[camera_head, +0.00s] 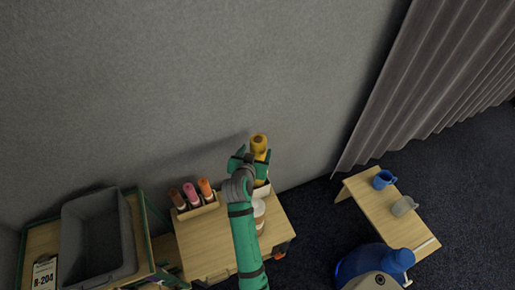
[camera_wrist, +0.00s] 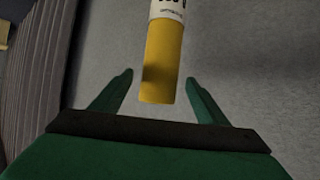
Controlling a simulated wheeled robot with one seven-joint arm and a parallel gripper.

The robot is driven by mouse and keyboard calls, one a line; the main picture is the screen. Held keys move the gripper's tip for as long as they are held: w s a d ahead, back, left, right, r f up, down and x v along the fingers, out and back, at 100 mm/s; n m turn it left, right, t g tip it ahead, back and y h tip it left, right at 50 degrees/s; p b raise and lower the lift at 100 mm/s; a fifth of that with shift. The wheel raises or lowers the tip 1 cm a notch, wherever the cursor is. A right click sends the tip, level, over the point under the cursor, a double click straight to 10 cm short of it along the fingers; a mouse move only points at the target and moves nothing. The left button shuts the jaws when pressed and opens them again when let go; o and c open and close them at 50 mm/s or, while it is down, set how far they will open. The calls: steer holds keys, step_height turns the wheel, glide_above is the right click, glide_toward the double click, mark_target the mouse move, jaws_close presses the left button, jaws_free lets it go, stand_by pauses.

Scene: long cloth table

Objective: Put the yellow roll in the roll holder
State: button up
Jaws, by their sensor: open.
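The yellow roll (camera_head: 259,145) stands roughly upright at the back of the wooden table, against the grey wall. In the wrist view the yellow roll (camera_wrist: 160,62) has a white label with dark print. My green gripper (camera_head: 252,158) is open around it; in the wrist view a gap shows between the roll and each finger. A pale box (camera_head: 262,190) is partly hidden below my gripper; I cannot tell whether the roll's base is in it.
A pale cylindrical container (camera_head: 259,208) stands beside my arm on the table (camera_head: 206,253). A grey bin (camera_head: 97,235) is at the left. A low bench (camera_head: 386,217) with a blue mug (camera_head: 384,179) and a grey mug (camera_head: 404,206) is at the right.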

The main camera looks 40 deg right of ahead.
steer(key=v, duration=0.7)
steer(key=shift+a+r, duration=0.15)
steer(key=shift+r, duration=0.05)
steer(key=s+a+f+n+t+y, duration=0.2)
steer(key=s+a+f+n, duration=0.15)
steer(key=s+a, duration=0.4)
steer(key=s+a+f+n+t+y, duration=0.25)
steer(key=s+a+f, duration=0.2)
steer(key=a, duration=0.65)
steer(key=s+a+r+n+t+y, duration=0.1)
steer(key=s+a+r, duration=0.3)
steer(key=s, duration=0.5)
steer(key=s+a+r+n+t+y, duration=0.1)
steer(key=s+a+r+y, duration=0.3)
steer(key=s, duration=0.5)
steer(key=a+n, duration=0.1)
steer(key=a, duration=0.1)
steer(key=shift+s+a+r+n+t, duration=0.25)
steer(key=shift+s+a+n+t, duration=0.05)
steer(key=shift+s+n+t, duration=0.1)
